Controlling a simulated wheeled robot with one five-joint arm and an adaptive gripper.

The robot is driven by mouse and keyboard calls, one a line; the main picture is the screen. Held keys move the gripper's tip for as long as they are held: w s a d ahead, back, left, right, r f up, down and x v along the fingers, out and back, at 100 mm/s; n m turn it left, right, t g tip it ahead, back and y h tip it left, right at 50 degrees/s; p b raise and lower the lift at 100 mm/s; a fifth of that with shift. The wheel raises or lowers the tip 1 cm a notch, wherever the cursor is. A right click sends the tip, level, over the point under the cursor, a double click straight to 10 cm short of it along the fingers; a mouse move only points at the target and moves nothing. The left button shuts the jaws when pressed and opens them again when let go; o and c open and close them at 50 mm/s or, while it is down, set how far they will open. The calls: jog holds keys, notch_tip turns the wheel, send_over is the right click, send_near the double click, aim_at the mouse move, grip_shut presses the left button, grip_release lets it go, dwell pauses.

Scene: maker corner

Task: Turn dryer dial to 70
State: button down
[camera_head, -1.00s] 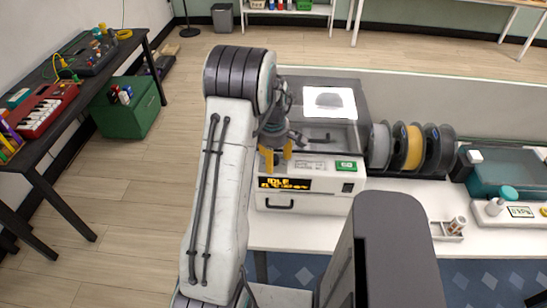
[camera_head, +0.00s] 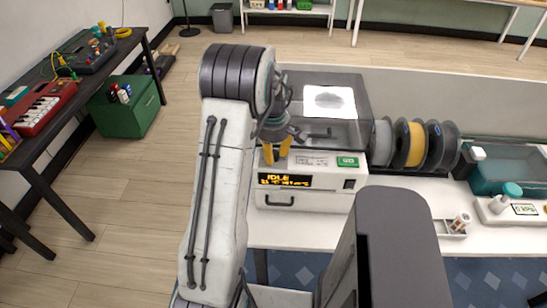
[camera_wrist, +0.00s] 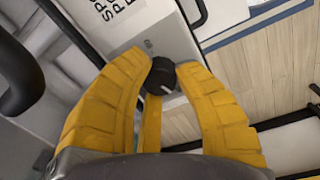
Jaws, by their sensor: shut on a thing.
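The dryer (camera_head: 310,195) is a white box with a clear dark lid on the worktable. Its display (camera_head: 285,181) shows yellow text reading IDLE, with a second line too blurred to read surely. The dryer's dial (camera_wrist: 159,76) is a black knob with a pale mark, seen in the wrist view between my gripper's yellow fingertips. My gripper (camera_wrist: 162,72) points down at the dryer's top left and is shut on the dial. In the head view my gripper (camera_head: 276,155) hides the dial. The dial's number marks cannot be read.
Grey, yellow and dark filament spools (camera_head: 415,145) stand right of the dryer. A green button label (camera_head: 347,162) and a black switch (camera_head: 349,184) are on its right front. A teal-lidded bin (camera_head: 500,170) is farther right. Wooden floor lies free at left.

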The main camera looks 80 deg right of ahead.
jog(key=shift+a+f, duration=0.1)
dwell(0.3)
jog(key=c, duration=0.9)
grip_release()
jog(key=shift+r+p, duration=0.25)
jog(key=shift+p, duration=0.4)
